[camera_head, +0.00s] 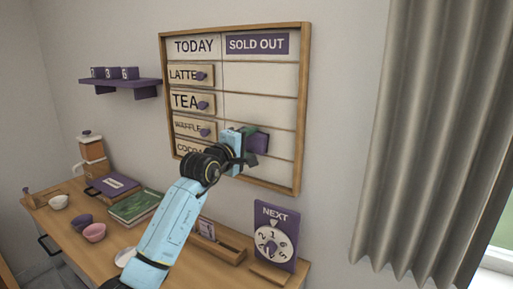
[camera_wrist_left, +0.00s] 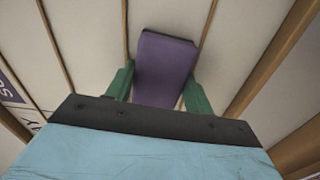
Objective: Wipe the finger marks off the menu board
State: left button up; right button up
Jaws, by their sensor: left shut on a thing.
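The menu board (camera_head: 285,80) hangs on the wall in a wooden frame, with a TODAY column on the left and a SOLD OUT column on the right. Name plates LATTE, TEA, WAFFLE and a partly hidden COCOA hang in the left column. My left gripper (camera_head: 252,147) is shut on a purple block-like wiper (camera_head: 259,143), in front of the lower right column. The wiper (camera_wrist_left: 165,65) sits between the green fingers in the left wrist view, close to the board; I cannot tell if it touches. I see no clear finger marks. My right gripper is not in view.
A purple shelf (camera_head: 120,84) with number blocks is left of the board. The wooden counter (camera_head: 70,237) below holds bowls (camera_head: 94,232), a green book (camera_head: 135,206), a wooden tray (camera_head: 222,250) and a NEXT dial (camera_head: 274,236). A grey curtain (camera_head: 425,130) hangs at right.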

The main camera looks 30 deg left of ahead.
pick_arm(q)
jog(key=a+b, duration=0.1)
jog(key=a, duration=0.3)
jog(key=shift+w+a+b, duration=0.15)
jog(key=shift+b, duration=0.25)
jog(key=s, duration=0.6)
jog(key=shift+a+b, duration=0.2)
jog(key=shift+b, duration=0.1)
dwell(0.3)
jog(key=s+b, duration=0.1)
jog(key=s, duration=0.2)
jog(key=shift+a, duration=0.1)
dwell(0.4)
